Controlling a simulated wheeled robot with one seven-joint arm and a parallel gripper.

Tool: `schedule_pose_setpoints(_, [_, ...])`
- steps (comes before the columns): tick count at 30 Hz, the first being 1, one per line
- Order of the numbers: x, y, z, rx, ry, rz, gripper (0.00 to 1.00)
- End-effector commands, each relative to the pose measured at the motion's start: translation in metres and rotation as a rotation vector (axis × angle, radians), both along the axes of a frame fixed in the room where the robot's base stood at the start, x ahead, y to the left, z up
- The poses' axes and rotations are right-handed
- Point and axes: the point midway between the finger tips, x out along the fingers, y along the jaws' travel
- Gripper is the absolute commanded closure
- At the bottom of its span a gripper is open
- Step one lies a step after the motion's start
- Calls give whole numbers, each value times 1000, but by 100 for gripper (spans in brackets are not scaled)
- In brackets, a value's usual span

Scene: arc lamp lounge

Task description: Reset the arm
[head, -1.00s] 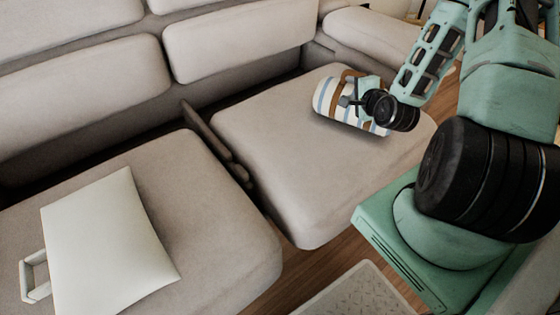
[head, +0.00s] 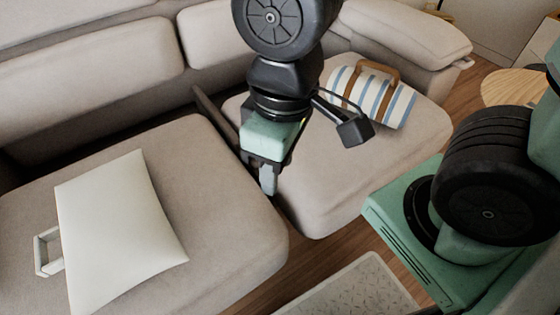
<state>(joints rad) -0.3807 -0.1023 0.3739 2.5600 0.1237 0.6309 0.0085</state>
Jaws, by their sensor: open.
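My gripper (head: 268,182) is in the head view, pointing down in front of the gap between the two sofa seats. It is empty, and its fingertips are small and partly seen from the side. My arm comes down from the top of the picture. A striped white, blue and brown rolled bag (head: 402,104) with a brown handle lies on the right sofa seat (head: 318,205), to the right of my gripper and apart from it.
A flat white bag or cushion (head: 118,225) with a pale handle lies on the left sofa seat (head: 225,230). A pale textured panel (head: 350,290) shows at the bottom. A round wooden table (head: 505,88) stands at the right. Wooden floor shows between.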

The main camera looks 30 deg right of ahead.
Motion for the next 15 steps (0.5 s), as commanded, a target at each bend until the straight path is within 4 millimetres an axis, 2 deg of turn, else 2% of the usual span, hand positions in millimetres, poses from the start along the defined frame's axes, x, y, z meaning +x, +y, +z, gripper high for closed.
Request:
schedule_pose_setpoints(3, [-7,0,3,-9,11,29,59])
schedule_pose_setpoints(11, [-7,0,3,-9,11,26,59])
schedule_pose_setpoints(15, [-6,0,17,-9,11,25,59])
